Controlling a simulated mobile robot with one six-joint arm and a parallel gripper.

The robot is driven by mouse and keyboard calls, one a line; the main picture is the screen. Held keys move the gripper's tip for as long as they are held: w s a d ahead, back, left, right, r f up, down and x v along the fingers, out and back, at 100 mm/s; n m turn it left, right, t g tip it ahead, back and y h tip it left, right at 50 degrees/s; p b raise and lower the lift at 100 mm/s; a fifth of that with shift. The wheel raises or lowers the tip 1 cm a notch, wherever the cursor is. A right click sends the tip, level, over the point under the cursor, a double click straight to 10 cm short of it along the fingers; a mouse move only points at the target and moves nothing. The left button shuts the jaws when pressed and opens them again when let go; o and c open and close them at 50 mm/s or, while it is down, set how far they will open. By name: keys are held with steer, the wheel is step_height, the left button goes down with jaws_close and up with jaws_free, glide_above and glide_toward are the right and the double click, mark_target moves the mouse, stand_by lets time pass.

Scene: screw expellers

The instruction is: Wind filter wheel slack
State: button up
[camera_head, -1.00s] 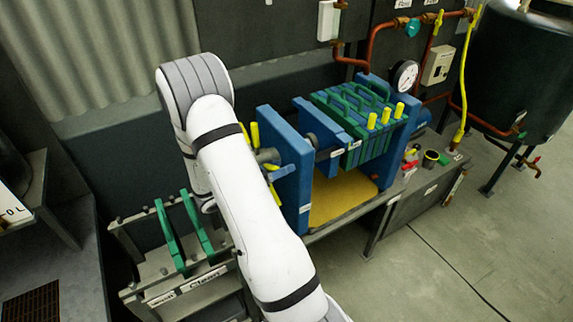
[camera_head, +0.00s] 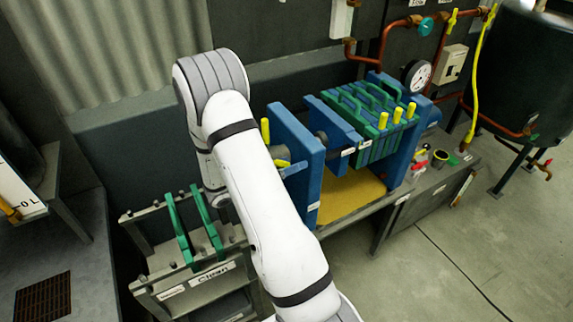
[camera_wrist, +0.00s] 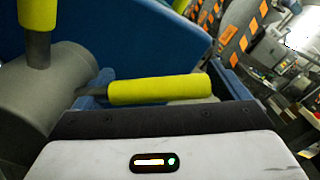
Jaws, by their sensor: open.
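The filter wheel sits at the left end of the blue press frame. It has a grey hub (camera_head: 282,153) and yellow-gripped spokes. One yellow handle (camera_head: 265,130) points up in the head view. In the wrist view the hub (camera_wrist: 50,90) is at left, one yellow handle (camera_wrist: 38,14) stands up, and another yellow handle (camera_wrist: 160,90) lies nearly level, pointing right. My gripper (camera_wrist: 160,140) is close in front of the level handle; its fingertips do not show clearly. I cannot tell whether it touches. In the head view my arm hides the gripper and part of the wheel.
A blue end plate (camera_head: 302,165) stands right beside the wheel. Green filter plates (camera_head: 372,115) with yellow handles are farther right, above a yellow tray (camera_head: 350,198). A grey rack (camera_head: 170,262) with green-handled plates stands below my arm. Open floor (camera_head: 480,250) lies at the right.

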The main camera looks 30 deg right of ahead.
steer(key=shift+a, duration=0.1)
steer(key=a+b, duration=0.1)
steer(key=a, duration=0.6)
steer(key=shift+w+a+b, duration=0.3)
steer(key=shift+b, duration=0.05)
